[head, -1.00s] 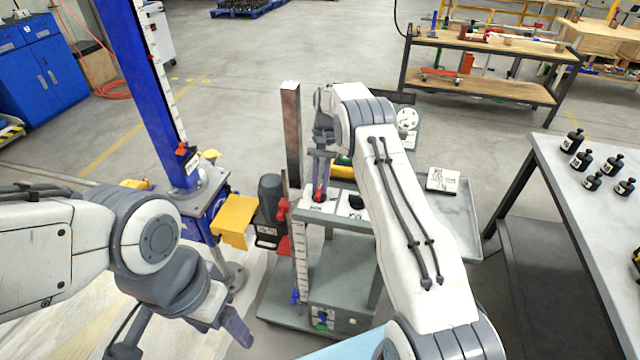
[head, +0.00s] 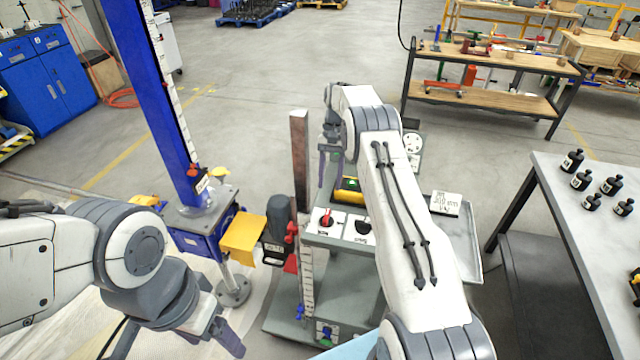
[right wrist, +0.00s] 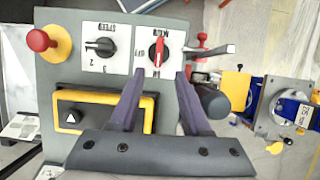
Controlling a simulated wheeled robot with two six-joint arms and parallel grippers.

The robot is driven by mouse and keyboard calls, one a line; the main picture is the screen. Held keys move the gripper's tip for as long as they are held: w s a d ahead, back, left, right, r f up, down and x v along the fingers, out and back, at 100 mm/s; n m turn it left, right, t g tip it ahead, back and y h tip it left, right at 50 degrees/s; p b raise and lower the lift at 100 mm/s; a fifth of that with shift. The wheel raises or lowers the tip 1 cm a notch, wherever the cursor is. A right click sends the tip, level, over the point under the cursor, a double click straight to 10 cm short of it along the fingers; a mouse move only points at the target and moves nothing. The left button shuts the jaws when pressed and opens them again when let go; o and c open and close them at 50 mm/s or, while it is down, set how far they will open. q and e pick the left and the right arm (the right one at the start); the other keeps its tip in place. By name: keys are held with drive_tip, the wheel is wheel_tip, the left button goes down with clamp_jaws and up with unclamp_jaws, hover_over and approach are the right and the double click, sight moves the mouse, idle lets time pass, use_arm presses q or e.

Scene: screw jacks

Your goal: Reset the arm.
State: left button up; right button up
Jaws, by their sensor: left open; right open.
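My right gripper (head: 329,168) is open and empty, above and behind the control panel of the grey cart (head: 340,242). In the right wrist view its two fingers (right wrist: 157,76) point toward a red rotary knob (right wrist: 158,52) on a white plate, apart from it as far as I can tell. The red knob also shows in the head view (head: 326,218). A black speed knob (right wrist: 101,47) sits beside it, with a red mushroom button (right wrist: 40,41) on a yellow base further left. My left gripper (head: 224,338) is open and empty at the lower left, low beside the cart.
A blue column (head: 160,100) with a scale stands left of the cart, with a yellow plate (head: 243,236) and a grey motor (head: 279,219) between them. A brown post (head: 299,155) stands close beside my right gripper. A table (head: 570,225) with black bottles is at right.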

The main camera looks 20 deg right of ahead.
drive_tip(key=shift+w+d+r, duration=0.2)
drive_tip(key=shift+d+r, duration=0.05)
drive_tip(key=shift+r, duration=0.35)
drive_tip(key=shift+d, duration=0.1)
